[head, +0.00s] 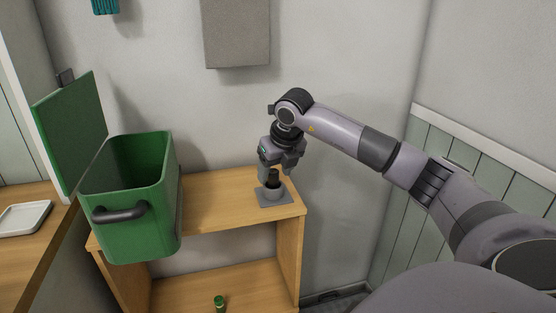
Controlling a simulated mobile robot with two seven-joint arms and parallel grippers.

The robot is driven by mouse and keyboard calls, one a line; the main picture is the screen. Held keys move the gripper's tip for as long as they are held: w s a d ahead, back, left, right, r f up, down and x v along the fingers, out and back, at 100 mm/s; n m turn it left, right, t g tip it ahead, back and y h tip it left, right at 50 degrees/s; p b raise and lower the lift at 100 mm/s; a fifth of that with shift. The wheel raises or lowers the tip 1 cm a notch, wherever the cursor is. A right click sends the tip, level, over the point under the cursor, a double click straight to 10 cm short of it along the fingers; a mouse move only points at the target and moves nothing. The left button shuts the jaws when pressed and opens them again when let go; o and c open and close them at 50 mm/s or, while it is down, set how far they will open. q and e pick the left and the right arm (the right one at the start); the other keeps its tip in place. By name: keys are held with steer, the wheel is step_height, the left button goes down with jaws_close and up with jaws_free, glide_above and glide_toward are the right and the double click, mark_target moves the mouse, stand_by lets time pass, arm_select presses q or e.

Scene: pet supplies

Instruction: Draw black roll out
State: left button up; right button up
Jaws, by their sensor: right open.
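The black roll (274,176) stands upright in a grey round holder (273,192) on a square grey base, near the right end of the wooden shelf top. My right gripper (277,170) is over the holder, pointing down, with its fingers open around or close beside the roll's upper part. I cannot tell whether the fingers touch the roll. The lower part of the roll is hidden inside the holder. My left gripper is not in view.
A green bin (135,225) with its lid (72,135) open stands left on the wooden shelf (212,208). A small green-capped item (219,303) is on the lower shelf. A white tray (24,217) lies far left. A grey box (236,35) hangs on the wall.

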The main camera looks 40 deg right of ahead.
mark_target(275, 172)
steer(key=shift+w+f, duration=0.2)
steer(key=shift+f, duration=0.25)
steer(key=shift+c, duration=0.3)
jaws_close()
steer(key=shift+r, duration=0.15)
steer(key=shift+r+p, duration=2.4)
steer(key=shift+r, duration=0.5)
